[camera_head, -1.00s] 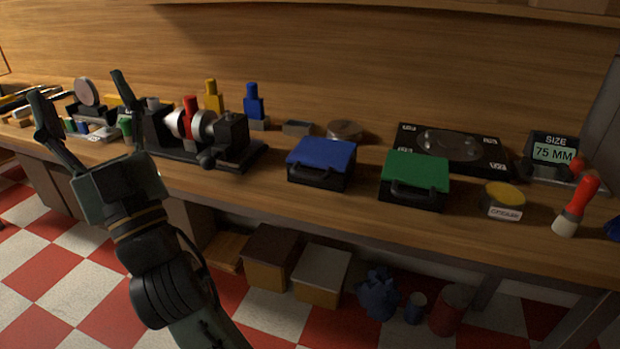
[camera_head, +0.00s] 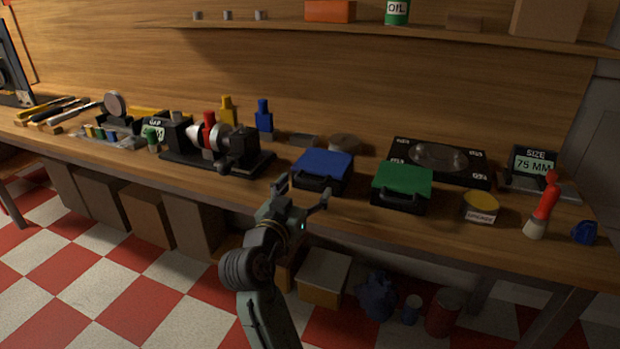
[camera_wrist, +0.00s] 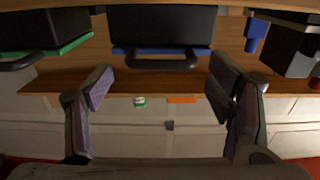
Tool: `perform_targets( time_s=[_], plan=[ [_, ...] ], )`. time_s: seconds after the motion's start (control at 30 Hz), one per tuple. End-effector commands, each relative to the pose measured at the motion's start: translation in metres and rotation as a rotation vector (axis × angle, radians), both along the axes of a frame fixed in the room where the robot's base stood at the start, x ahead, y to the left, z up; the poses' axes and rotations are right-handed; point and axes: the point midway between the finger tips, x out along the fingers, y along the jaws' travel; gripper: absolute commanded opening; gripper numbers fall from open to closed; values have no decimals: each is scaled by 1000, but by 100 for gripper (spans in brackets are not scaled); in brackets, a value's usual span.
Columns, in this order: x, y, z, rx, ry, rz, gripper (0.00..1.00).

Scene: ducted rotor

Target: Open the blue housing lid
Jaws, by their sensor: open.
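The blue housing lid (camera_head: 323,162) lies shut on a black box (camera_head: 310,181) with a dark handle at its front, on the wooden bench. My gripper (camera_head: 303,192) is open and empty in front of the box, its fingers pointing toward it. In the wrist view, which looks upside down, the blue lid (camera_wrist: 200,51) is a thin strip edge-on below the black box front (camera_wrist: 163,25). The dark handle (camera_wrist: 162,63) lies between the open fingers (camera_wrist: 163,82) in that picture, apparently beyond the fingertips. Contact with it cannot be seen.
A green-lidded box (camera_head: 403,181) stands close on the right. A rotor rig (camera_head: 220,145) stands on the left, with red, yellow and blue bottles near it. A yellow-topped grease tin (camera_head: 481,205) and a red-handled brush (camera_head: 543,205) are farther right. A shelf runs above the bench.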

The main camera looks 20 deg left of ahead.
Motion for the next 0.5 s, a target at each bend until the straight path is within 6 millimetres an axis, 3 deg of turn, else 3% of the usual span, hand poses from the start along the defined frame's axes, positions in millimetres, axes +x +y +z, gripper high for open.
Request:
perform_targets(
  time_s=[0.2,0.5],
  plan=[
    [30,-1,1,-1,0,1,75],
    [39,-1,0,1,-1,2,75]
  ],
)
